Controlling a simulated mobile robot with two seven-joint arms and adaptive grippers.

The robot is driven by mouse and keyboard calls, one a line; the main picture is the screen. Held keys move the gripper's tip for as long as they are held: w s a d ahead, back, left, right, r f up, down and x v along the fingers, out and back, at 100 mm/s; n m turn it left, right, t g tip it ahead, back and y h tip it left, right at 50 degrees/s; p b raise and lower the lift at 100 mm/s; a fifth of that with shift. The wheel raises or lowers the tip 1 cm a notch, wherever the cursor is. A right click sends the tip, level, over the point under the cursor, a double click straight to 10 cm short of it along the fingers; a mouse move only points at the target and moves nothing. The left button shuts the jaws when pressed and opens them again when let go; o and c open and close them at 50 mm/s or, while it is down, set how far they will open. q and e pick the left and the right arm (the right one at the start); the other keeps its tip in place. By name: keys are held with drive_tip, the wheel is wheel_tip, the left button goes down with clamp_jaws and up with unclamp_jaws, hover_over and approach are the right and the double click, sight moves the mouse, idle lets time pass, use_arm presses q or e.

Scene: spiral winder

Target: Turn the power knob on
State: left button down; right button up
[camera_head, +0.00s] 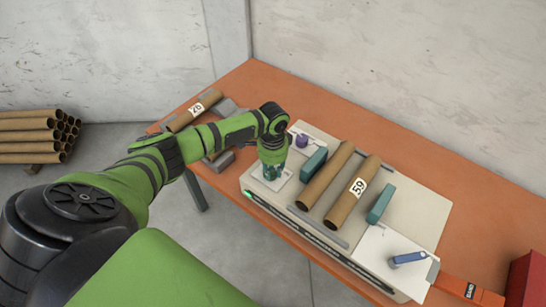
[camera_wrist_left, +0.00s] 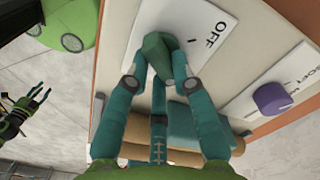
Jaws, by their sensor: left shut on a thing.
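The green power knob (camera_wrist_left: 157,53) sits on a white plate (camera_wrist_left: 200,32) marked OFF in the left wrist view. My left gripper (camera_wrist_left: 155,75) is shut on the knob, with a teal finger on either side of it. In the head view my left gripper (camera_head: 271,173) points down at the left end of the machine (camera_head: 435,212), and it hides the knob there. A small dark and green claw, apparently my right gripper (camera_wrist_left: 32,103), shows at the left of the wrist view.
A purple knob (camera_head: 302,140) marked SOFT stands close behind my left gripper. Two cardboard tubes (camera_head: 326,175) lie across the machine between teal blocks (camera_head: 380,204). A blue lever (camera_head: 408,258) is at the right end. More tubes (camera_head: 35,135) are stacked at far left.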

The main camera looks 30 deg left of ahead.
sight(273, 171)
use_arm(q)
drive_tip(key=shift+m, duration=0.3)
drive_tip(key=c, duration=1)
unclamp_jaws()
drive_tip(key=shift+c, duration=0.2)
drive_tip(key=shift+r, duration=0.1)
wheel_tip(273, 171, up, 12)
